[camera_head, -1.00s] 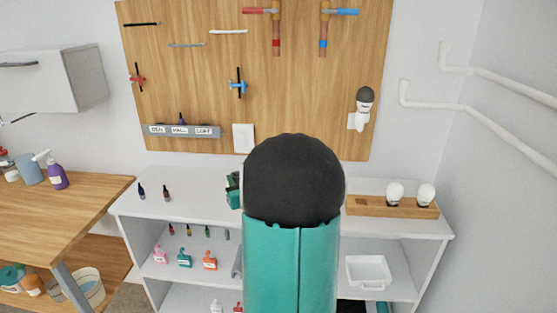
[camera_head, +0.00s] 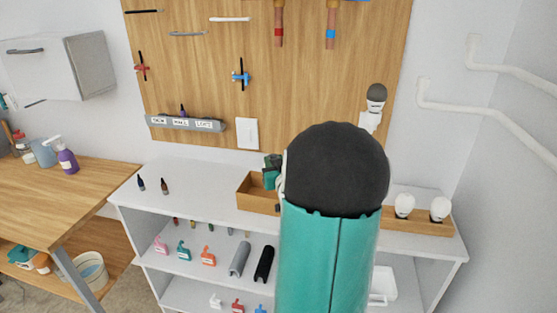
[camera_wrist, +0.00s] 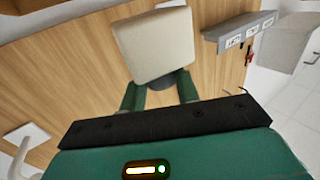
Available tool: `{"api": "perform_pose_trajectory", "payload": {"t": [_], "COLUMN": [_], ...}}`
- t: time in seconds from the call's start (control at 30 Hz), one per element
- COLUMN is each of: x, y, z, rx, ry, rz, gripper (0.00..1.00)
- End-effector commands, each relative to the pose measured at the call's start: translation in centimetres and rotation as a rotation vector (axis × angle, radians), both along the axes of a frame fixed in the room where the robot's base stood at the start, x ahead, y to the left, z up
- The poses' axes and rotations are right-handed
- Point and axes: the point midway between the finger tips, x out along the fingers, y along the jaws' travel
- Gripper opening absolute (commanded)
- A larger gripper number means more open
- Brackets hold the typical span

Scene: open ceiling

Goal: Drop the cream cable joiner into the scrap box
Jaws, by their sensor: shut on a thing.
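The cream cable joiner (camera_wrist: 155,45) is a pale, blocky piece held between the green fingers of my gripper (camera_wrist: 160,92) in the wrist view. My gripper is shut on it. In the head view, part of my green gripper (camera_head: 270,172) shows at the left of my arm, over or behind an open wooden box (camera_head: 255,193) on the white shelf top. This box may be the scrap box; no label shows. My arm hides its right part. The joiner cannot be made out in the head view, and the height above the box is unclear.
A wooden tray with white bulbs (camera_head: 421,222) stands right of my arm. Two small dark bottles (camera_head: 152,186) stand at the left of the shelf top (camera_head: 195,202), with clear room between them and the box.

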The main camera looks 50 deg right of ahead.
Motion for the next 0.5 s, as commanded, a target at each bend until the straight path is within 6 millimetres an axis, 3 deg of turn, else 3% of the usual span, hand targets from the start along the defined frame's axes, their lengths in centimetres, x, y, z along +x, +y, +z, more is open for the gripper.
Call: {"api": "perform_pose_trajectory", "payload": {"t": [0.5], "x": [0.1], "y": [0.2], "z": [-4.0], "rx": [0.0], "ry": [0.0], "rz": [0.002], "gripper": [0.08]}}
